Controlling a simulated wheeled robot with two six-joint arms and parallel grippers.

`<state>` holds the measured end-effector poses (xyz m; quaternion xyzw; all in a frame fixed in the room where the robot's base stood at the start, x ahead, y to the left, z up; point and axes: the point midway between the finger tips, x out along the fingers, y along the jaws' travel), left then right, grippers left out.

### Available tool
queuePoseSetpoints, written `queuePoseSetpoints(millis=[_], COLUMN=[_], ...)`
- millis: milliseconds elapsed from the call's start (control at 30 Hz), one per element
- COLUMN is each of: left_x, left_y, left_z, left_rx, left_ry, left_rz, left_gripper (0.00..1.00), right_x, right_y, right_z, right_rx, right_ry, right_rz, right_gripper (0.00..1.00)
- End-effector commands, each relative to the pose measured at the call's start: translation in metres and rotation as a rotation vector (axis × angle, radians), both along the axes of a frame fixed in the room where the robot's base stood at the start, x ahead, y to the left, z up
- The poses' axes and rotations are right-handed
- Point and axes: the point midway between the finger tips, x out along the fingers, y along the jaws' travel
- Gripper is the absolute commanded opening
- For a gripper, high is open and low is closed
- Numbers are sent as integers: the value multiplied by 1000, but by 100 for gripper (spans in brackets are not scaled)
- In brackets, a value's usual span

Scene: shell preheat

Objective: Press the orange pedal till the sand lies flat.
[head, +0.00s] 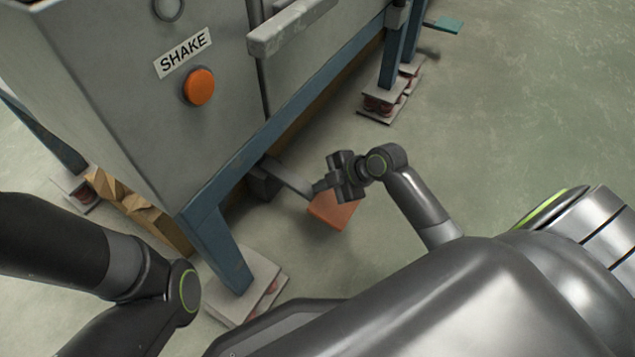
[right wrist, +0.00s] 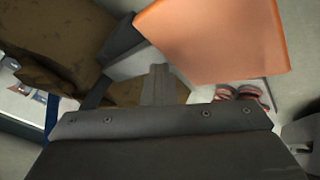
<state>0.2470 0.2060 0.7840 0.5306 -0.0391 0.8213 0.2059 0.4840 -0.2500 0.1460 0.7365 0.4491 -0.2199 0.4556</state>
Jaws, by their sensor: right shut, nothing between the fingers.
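The orange pedal (head: 334,211) sits low near the floor, on a grey lever that comes out from under the machine. In the right wrist view the pedal (right wrist: 218,38) fills the upper right. My right gripper (head: 318,187) is shut and empty, right by the pedal and its lever. I cannot tell whether it touches the pedal. The gripper also shows in the right wrist view (right wrist: 158,70). The sand is not in view. My left arm comes in at the left, but its gripper is not in view.
The grey machine (head: 100,90) has a SHAKE label (head: 182,52) and a round orange button (head: 199,86). Its blue leg (head: 228,258) stands on a footing plate (head: 262,284) left of the pedal. Open floor (head: 500,130) lies to the right.

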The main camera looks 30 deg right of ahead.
Motion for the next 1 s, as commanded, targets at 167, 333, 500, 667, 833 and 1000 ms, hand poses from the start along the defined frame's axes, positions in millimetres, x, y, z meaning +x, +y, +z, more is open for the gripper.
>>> queuePoseSetpoints(millis=[167,333,500,667,833,1000], left_x=[0,0,0,0,0,0], left_y=[0,0,0,0,0,0], left_z=[-2,-3,-5,-6,-7,-7], left_rx=[0,0,0,0,0,0], left_ry=[0,0,0,0,0,0], left_rz=[0,0,0,0,0,0], left_gripper=[90,90,90,90,90,90], right_x=[-2,-2,-3,-3,-4,-4], right_y=[-2,-2,-2,-2,-3,-3], right_z=[-6,-8,-11,-13,-15,-16], right_rx=[-4,-4,-5,-6,-7,-8], right_ry=[9,9,10,12,14,15], right_rz=[-2,-1,-1,-2,-1,-1], right_gripper=[0,0,0,0,0,0])
